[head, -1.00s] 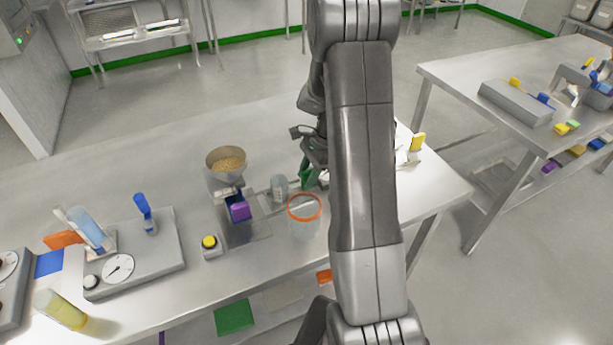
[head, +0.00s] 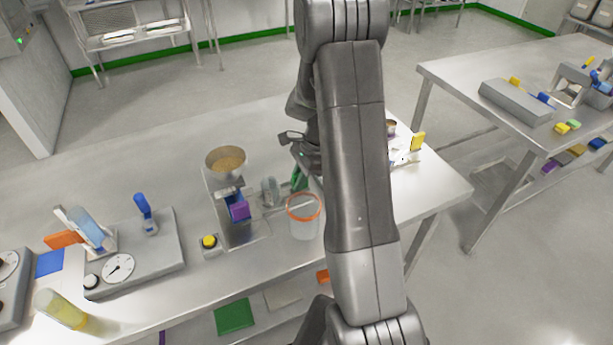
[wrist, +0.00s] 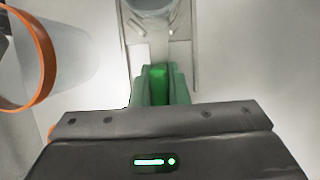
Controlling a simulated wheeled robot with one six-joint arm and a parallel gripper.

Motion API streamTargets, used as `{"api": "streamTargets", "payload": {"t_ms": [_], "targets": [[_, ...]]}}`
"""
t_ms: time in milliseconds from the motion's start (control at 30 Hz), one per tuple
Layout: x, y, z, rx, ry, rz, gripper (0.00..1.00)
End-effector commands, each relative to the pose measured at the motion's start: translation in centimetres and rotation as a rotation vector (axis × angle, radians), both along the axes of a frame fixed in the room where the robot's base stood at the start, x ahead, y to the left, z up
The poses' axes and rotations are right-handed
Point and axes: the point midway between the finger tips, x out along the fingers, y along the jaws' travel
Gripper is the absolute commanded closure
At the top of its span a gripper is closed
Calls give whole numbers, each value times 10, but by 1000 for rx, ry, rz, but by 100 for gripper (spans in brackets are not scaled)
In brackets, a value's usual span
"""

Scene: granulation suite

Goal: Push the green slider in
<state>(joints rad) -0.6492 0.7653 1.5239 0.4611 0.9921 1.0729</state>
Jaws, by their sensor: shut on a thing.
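The green slider (wrist: 158,82) shows as a bright green block between the two grey-green fingers of my gripper (wrist: 160,72) in the wrist view. The fingers are shut on it. In the head view my gripper (head: 299,180) is low over the table, right of the hopper unit, partly hidden by my arm. A clear glass cup (head: 269,191) stands on the metal track (head: 262,208) between the hopper unit (head: 226,170) and my gripper. In the wrist view the track (wrist: 180,52) and the cup (wrist: 150,5) lie straight ahead of the fingers.
A clear beaker with an orange rim (head: 304,222) stands close by my gripper, and shows at left in the wrist view (wrist: 60,60). A yellow-button box (head: 210,245) and a grey dial unit (head: 150,255) are further left. The table behind the hopper is clear.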

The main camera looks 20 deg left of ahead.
Motion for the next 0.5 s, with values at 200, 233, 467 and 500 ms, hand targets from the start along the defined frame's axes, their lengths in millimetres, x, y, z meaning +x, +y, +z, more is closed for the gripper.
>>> {"api": "streamTargets", "payload": {"t_ms": [200,233,467,500], "targets": [[-34,29,1,2,1,4,100],[-37,31,1,1,2,2,100],[-42,36,1,2,0,1,100],[-42,36,1,1,0,0,100]]}}
